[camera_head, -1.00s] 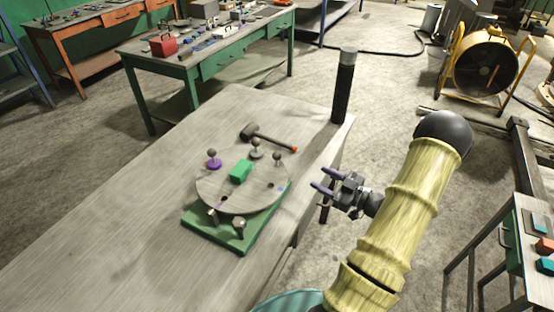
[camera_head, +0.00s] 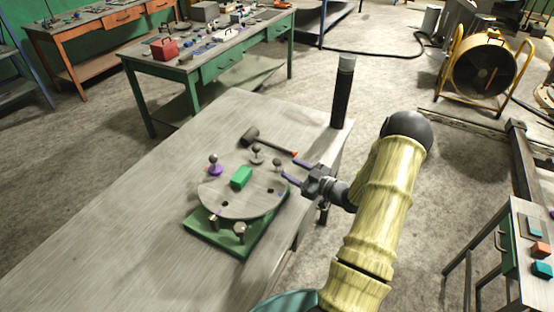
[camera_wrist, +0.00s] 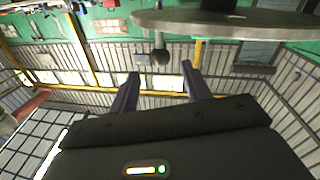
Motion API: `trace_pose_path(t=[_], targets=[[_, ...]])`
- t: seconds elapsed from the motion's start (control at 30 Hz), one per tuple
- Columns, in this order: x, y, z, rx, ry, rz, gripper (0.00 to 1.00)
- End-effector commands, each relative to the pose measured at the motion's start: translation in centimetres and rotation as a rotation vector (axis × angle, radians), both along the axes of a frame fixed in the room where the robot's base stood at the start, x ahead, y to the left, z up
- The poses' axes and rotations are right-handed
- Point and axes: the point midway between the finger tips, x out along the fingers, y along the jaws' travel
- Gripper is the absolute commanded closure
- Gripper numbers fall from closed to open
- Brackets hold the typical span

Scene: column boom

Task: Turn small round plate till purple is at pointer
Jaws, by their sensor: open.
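The round grey plate (camera_head: 232,208) lies on a green base (camera_head: 200,233) on the table. The knob with the purple foot (camera_head: 215,168) is at the plate's far left. A grey knob (camera_head: 277,164) is at the right rim, nearest my gripper (camera_head: 289,170). My gripper is open, with its fingers pointing at this knob. In the wrist view the knob's ball (camera_wrist: 160,57) hangs just beyond and between the two fingertips, apart from them. I cannot make out the pointer for certain.
A hammer (camera_head: 268,144) lies behind the plate, close to my gripper. A dark upright cylinder (camera_head: 342,95) stands at the table's far right corner. The table's left and front areas (camera_head: 110,235) are clear.

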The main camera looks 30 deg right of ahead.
Motion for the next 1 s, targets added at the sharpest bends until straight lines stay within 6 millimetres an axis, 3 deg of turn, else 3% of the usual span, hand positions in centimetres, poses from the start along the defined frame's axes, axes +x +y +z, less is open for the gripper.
trace_pose_path(t=[0.2, 0.4, 0.77, 1.0], targets=[[3.5, 1.9, 0.2, 0.002, -0.001, 0.002, 0.52], [5.7, 3.0, 0.1, 0.001, 0.000, 0.001, 0.52], [6.2, 3.3, 0.0, 0.001, 0.000, 0.000, 0.52], [6.2, 3.2, 0.0, 0.000, 0.000, 0.000, 0.99]])
